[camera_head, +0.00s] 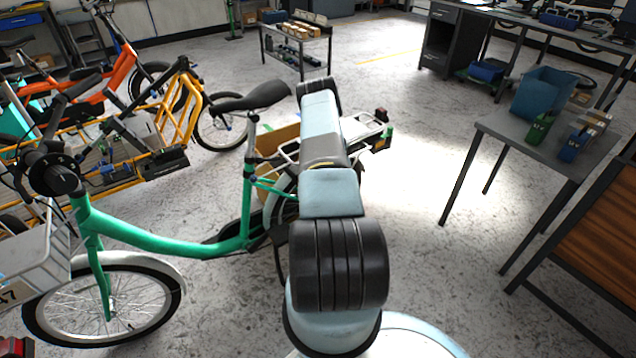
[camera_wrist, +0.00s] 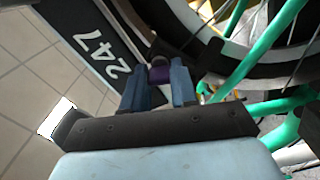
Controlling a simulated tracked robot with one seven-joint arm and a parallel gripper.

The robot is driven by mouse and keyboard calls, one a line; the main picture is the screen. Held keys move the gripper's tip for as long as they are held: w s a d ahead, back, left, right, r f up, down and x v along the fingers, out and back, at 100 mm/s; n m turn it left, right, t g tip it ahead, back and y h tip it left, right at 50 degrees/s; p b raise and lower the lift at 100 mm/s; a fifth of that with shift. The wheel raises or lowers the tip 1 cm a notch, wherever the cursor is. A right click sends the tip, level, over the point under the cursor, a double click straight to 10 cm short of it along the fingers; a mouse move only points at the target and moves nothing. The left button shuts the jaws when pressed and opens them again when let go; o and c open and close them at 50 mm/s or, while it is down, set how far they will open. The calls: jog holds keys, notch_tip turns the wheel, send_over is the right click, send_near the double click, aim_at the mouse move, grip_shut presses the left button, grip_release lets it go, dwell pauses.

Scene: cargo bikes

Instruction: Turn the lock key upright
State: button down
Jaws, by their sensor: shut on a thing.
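In the wrist view, the two blue-grey fingers of my gripper (camera_wrist: 158,88) are shut on a small purple piece, which I take to be the lock key (camera_wrist: 160,73). Only part of it shows between the fingers, so I cannot tell its angle. The lock body around it is mostly hidden. The green bike (camera_head: 215,247) stands in front of me in the head view, with its rear wheel area behind my arm. Its green frame tubes (camera_wrist: 268,45) show right of the fingers in the wrist view. My gripper is hidden behind my arm in the head view.
A dark panel marked 247 (camera_wrist: 92,42) and a tyre (camera_wrist: 207,62) lie close to the fingers in the wrist view. A grey table (camera_head: 520,145) with a blue bin (camera_head: 543,92) stands at the right. An orange bike (camera_head: 92,98) stands at the left. Floor is clear mid-right.

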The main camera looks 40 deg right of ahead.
jog(key=shift+s+a+f+n, duration=0.1)
jog(key=shift+a+n, duration=0.05)
jog(key=shift+n, duration=0.8)
jog(key=shift+a+f+n, duration=0.1)
jog(key=shift+a+n, duration=0.05)
jog(key=shift+n, duration=0.8)
jog(key=c, duration=1.2)
grip_release()
jog(key=shift+f, duration=0.1)
jog(key=o, duration=0.3)
jog(key=shift+d+r, duration=0.2)
jog(key=shift+s+a, duration=0.35)
jog(key=shift+s, duration=1.9)
jog(key=shift+s+a, duration=0.3)
jog(key=shift+s, duration=1.95)
jog(key=shift+s+a, duration=0.35)
jog(key=shift+s, duration=1.9)
jog(key=shift+f, duration=0.1)
